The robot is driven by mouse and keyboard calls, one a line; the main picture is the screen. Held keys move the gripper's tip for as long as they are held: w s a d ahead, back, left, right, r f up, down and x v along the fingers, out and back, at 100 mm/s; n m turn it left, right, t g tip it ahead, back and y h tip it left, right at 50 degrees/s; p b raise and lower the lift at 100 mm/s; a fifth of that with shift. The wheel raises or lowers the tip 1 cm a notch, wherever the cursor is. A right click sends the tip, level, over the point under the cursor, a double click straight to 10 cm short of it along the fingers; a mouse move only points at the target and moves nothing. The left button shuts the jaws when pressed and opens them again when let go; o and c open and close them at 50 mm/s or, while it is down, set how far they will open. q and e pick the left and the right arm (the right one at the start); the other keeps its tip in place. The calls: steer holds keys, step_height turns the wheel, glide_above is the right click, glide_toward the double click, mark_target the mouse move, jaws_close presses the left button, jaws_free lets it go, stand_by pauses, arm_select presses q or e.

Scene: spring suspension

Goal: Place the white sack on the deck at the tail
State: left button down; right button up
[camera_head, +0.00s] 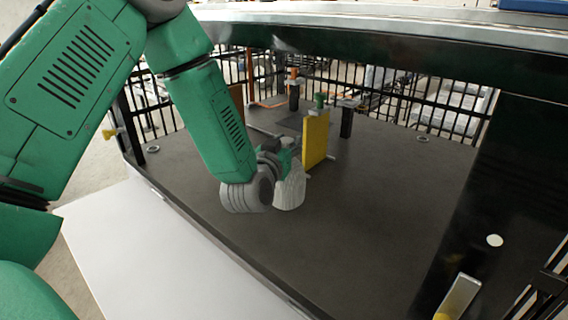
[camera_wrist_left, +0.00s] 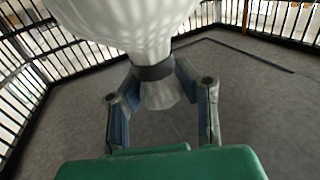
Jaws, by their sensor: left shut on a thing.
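The white sack (camera_head: 291,187) is in my left gripper (camera_head: 284,158), over the dark deck (camera_head: 375,215) in the head view. In the left wrist view the sack (camera_wrist_left: 125,20) fills the top of the picture, with a dark band around its neck. The gripper's two fingers (camera_wrist_left: 162,92) are shut on the gathered neck, just below the band. The sack's lower end is close to the deck; I cannot tell whether it touches. My right gripper is not in view.
A yellow panel (camera_head: 315,138) stands just behind the sack, with a dark post (camera_head: 347,122) near it. Black railings (camera_head: 445,110) edge the deck. The deck's front and right middle are clear. A white surface (camera_head: 160,255) lies outside the left edge.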

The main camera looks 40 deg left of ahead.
arm_select(q)
steer(key=shift+f, duration=0.25)
steer(key=f, duration=0.1)
steer(key=a+f+b, duration=0.1)
steer(key=f, duration=0.1)
steer(key=shift+a+f, duration=0.15)
steer(key=shift+f, duration=0.15)
steer(key=shift+a+f, duration=0.1)
steer(key=shift+a, duration=0.1)
steer(key=c, duration=1.4)
jaws_free()
steer(key=shift+s+d, duration=0.1)
steer(key=shift+o, duration=0.9)
steer(key=shift+d, duration=0.25)
steer(key=shift+d+r, duration=0.2)
steer(key=shift+d, duration=0.05)
steer(key=shift+s+a, duration=0.15)
steer(key=shift+s, duration=0.05)
steer(key=p+v, duration=0.1)
steer(key=v, duration=1)
steer(key=shift+s, duration=0.25)
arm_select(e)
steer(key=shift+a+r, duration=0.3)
